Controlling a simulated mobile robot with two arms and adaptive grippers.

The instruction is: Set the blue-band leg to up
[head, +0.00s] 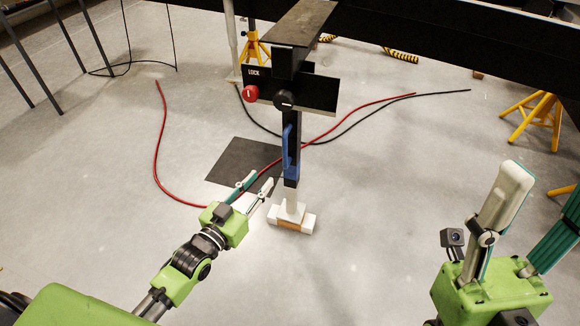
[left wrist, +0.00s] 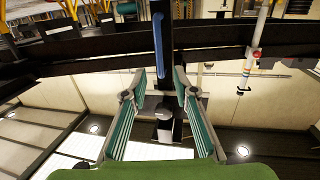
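The blue-band leg (head: 292,172) is a dark upright post with a blue strip (head: 286,150) on its side. A pale lower part ends in a white and brown foot (head: 292,220) at the floor. At its top is a black plate marked LOCK (head: 318,92), with a red knob (head: 250,93) and a black knob (head: 284,100). My left gripper (head: 260,182) is open and empty, low beside the leg and pointing towards it. My right gripper (head: 545,188) is open, far from the leg.
A dark mat (head: 238,160) lies on the floor behind my left gripper. Red (head: 158,145) and black cables cross the floor. A dark chassis beam (head: 430,38) runs overhead at the back. Yellow stands (head: 535,112) are at the right.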

